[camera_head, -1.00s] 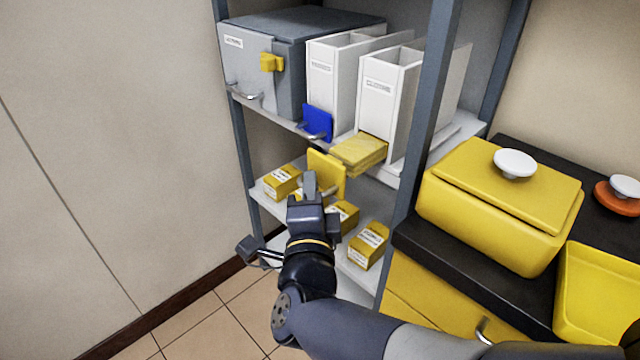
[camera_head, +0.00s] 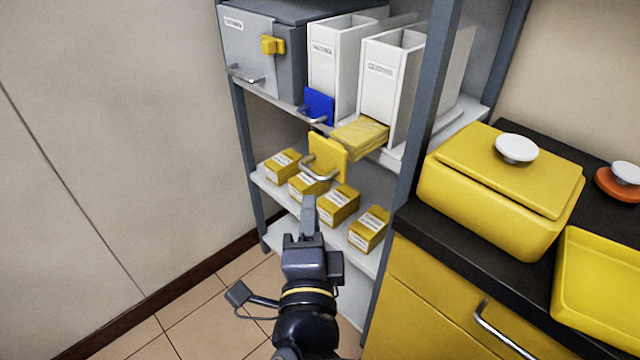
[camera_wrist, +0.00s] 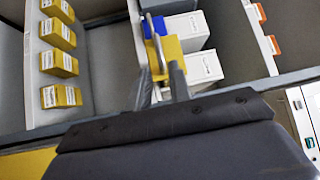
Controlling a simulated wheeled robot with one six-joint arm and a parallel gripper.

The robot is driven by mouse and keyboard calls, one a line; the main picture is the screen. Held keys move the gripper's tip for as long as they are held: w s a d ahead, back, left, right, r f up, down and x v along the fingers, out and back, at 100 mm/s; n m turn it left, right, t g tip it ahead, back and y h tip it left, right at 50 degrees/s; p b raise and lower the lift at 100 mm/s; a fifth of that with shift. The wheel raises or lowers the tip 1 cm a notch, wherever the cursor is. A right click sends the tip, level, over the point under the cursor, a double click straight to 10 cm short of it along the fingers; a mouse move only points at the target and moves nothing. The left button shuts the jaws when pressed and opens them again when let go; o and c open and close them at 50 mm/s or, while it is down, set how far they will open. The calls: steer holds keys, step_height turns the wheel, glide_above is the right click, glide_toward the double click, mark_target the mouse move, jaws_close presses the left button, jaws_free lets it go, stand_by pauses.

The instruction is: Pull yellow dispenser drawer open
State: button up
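The yellow dispenser drawer (camera_head: 360,137) sticks out of the right white dispenser (camera_head: 390,85) on the middle shelf. Its upright yellow front plate (camera_head: 330,158) carries a metal handle (camera_head: 317,172).
A left white dispenser (camera_head: 336,65) has a blue drawer front (camera_head: 319,105). Several yellow boxes (camera_head: 338,205) line the lower shelf close to my gripper. A shelf post (camera_head: 415,140) and a yellow cabinet (camera_head: 430,310) stand to the right. Floor is clear at the lower left.

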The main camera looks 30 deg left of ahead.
mark_target(315, 172)
steer(key=shift+v, duration=0.95)
steer(key=x, duration=1.1)
steer(key=shift+w+d, duration=0.1)
steer(key=shift+w, duration=0.05)
